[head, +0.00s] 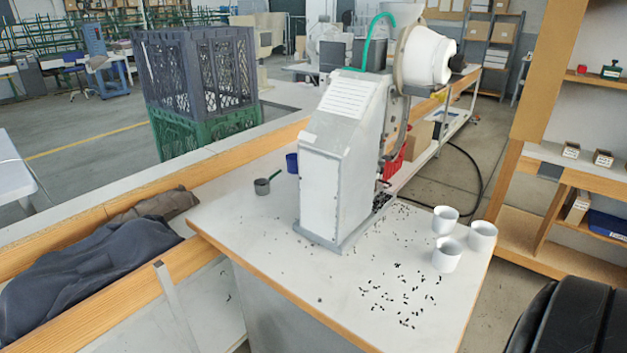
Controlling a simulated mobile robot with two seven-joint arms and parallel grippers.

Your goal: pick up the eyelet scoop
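The eyelet scoop looks to be the small dark grey cup (262,187) with a short green handle (275,175) pointing up to the right. It stands on the left part of the white worktable (258,236), left of the press (335,185) and apart from it. Neither of my grippers shows in the head view.
A blue cup (292,163) stands behind the scoop, near the press. Several white cups (447,255) stand at the table's right edge, and small dark eyelets (400,295) lie scattered. Dark cloth (90,262) lies at left. The table's front left is mostly clear.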

